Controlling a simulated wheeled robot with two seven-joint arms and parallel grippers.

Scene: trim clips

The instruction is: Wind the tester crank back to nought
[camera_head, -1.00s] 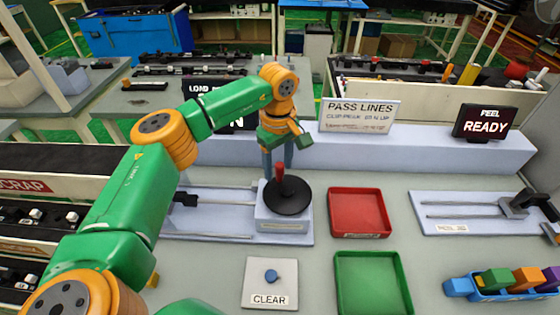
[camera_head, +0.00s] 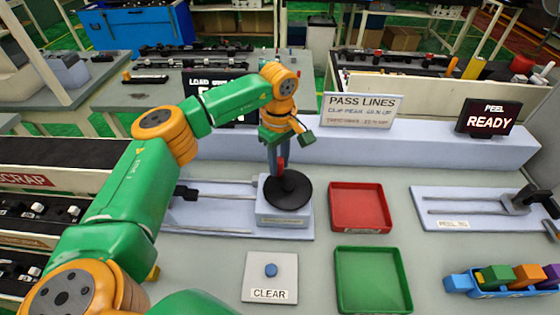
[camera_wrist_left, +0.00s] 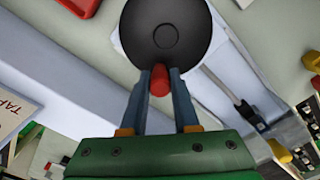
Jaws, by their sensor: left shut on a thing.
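The tester's crank is a round black disc (camera_head: 288,191) with an upright red handle (camera_head: 281,163) near its far edge. It sits on a pale block (camera_head: 284,221) on the bench. My left gripper (camera_head: 276,165) reaches down from behind and is shut on the red handle. In the left wrist view, the red handle (camera_wrist_left: 159,80) is between the two blue-grey fingers (camera_wrist_left: 159,88), with the black disc (camera_wrist_left: 166,30) beyond it. The fingers partly hide the handle in the head view. No nought mark can be made out. My right gripper is not in view.
A red tray (camera_head: 360,208) and a green tray (camera_head: 372,281) lie right of the tester. A CLEAR plate with a blue button (camera_head: 271,270) is in front. A sign reading READY (camera_head: 489,121) and a PASS LINES board (camera_head: 361,110) stand behind. Bench between them is bare.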

